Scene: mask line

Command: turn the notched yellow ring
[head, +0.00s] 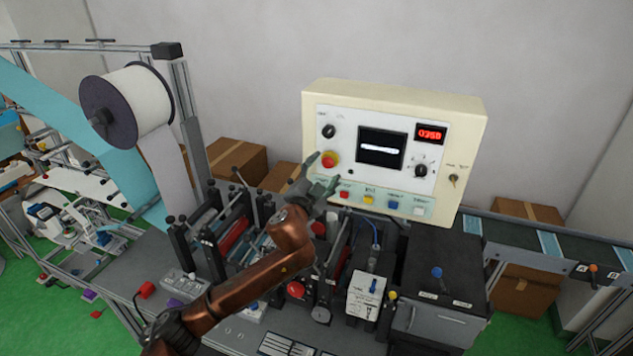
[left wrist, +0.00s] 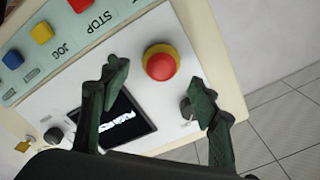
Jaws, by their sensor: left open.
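The yellow ring (head: 330,167) encircles a red mushroom button on the left side of the control box's white panel. In the left wrist view the ring (left wrist: 179,51) shows as a thin yellow band around the red button (left wrist: 161,66); its notch cannot be made out. My left gripper (head: 322,172) is open in front of the panel, with its dark green fingers near the ring. In the left wrist view its fingertips (left wrist: 158,80) stand on either side below the button, apart from it. My right gripper is not in view.
The cream control box (head: 394,93) carries a dark screen (head: 381,147), a red number display (head: 431,132), knobs and a row of coloured buttons. A black selector knob (left wrist: 186,108) sits close to my finger. Machinery crowds the space below; a large white roll (head: 140,100) stands left.

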